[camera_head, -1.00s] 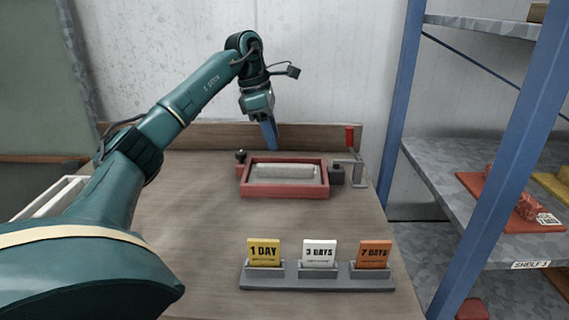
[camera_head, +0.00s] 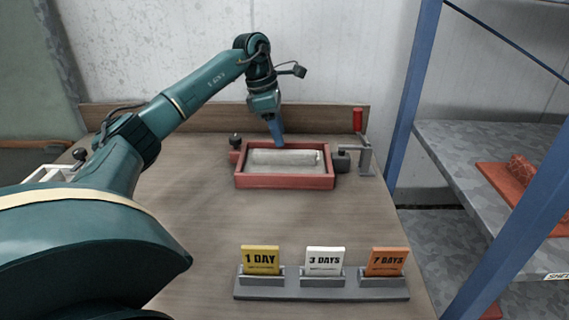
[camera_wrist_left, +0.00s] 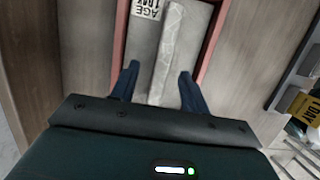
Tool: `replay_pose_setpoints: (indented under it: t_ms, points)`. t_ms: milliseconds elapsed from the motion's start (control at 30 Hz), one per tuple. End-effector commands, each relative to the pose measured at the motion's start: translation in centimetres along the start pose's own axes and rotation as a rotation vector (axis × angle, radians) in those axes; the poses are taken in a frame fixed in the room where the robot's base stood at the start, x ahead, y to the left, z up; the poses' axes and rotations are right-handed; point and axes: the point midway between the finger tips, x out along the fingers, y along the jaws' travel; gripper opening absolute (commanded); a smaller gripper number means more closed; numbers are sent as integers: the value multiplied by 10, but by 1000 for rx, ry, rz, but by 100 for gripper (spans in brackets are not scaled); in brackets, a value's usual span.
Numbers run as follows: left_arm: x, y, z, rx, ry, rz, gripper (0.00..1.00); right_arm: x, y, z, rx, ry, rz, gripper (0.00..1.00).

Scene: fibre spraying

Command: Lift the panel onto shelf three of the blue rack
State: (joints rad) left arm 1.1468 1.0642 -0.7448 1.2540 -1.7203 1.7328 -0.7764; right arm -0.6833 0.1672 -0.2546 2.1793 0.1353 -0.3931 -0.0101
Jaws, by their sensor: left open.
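The panel (camera_head: 285,162) is a pale grey slab with a raised ridge, lying in a red frame (camera_head: 285,182) on the bench. In the left wrist view the panel (camera_wrist_left: 165,50) carries an upside-down label reading "AGE", partly cut off. My left gripper (camera_head: 279,142) points down at the frame's far side. In the left wrist view my left gripper (camera_wrist_left: 158,74) is open, its blue fingers over the panel on either side of the ridge; contact is unclear. The blue rack (camera_head: 411,95) stands at right; its third shelf (camera_head: 445,150) is grey metal. My right gripper is out of view.
A red piece (camera_head: 510,185) sits on the third shelf. A red-handled clamp (camera_head: 358,135) is right of the frame. A holder (camera_head: 320,291) with yellow, white and orange day cards stands at the front. The bench between frame and cards is clear.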

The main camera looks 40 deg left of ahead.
Motion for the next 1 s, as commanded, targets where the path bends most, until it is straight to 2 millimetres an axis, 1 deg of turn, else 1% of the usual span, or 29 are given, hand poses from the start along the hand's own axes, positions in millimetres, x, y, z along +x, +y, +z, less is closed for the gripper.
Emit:
replay_pose_setpoints:
  t_ms: [167,300,433,533,733,767,1000]
  points:
    - [14,-2,-2,0,2,-2,46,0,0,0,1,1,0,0]
    - [35,-6,-4,1,2,-2,46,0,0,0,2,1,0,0]
    - [51,-6,-3,1,0,-1,46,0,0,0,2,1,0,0]
    - [56,-6,-3,1,-1,0,46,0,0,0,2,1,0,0]
    - [56,-6,-3,1,-1,1,46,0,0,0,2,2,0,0]
    - [56,-6,-3,1,-1,1,44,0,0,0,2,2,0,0]
    - [56,-6,-3,1,-1,1,24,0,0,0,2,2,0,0]
